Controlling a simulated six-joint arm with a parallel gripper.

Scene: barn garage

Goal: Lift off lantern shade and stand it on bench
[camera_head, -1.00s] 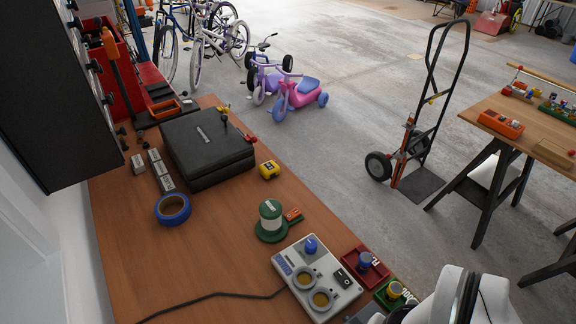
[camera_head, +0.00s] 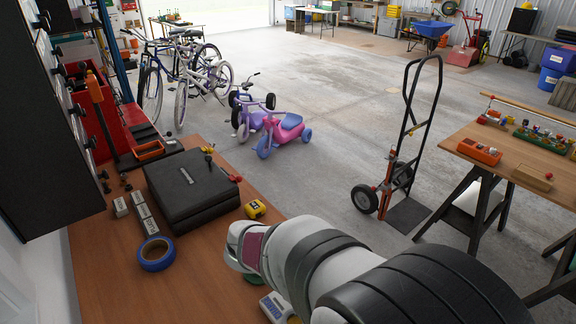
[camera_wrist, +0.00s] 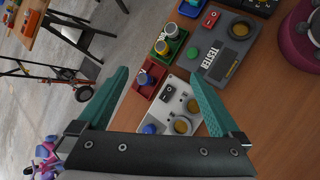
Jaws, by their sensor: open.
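In the head view my arm covers the spot of the green and white lantern, so its shade is hidden. A small green edge (camera_head: 253,280), probably the lantern's base, shows below my arm on the wooden bench (camera_head: 110,260). My gripper (camera_wrist: 163,78) is open, its two teal fingers spread wide in the wrist view. No lantern shade can be made out between or beside the fingers there. Bare bench (camera_wrist: 268,112) shows at the right of the wrist view.
A grey control box (camera_wrist: 172,103) with a blue knob and gold cups lies beyond the fingers. Near it are a red tray (camera_wrist: 150,78), a green tray (camera_wrist: 170,44) and a tester box (camera_wrist: 217,55). A black case (camera_head: 190,185), blue tape (camera_head: 156,254) and a yellow item (camera_head: 255,209) stand on the bench.

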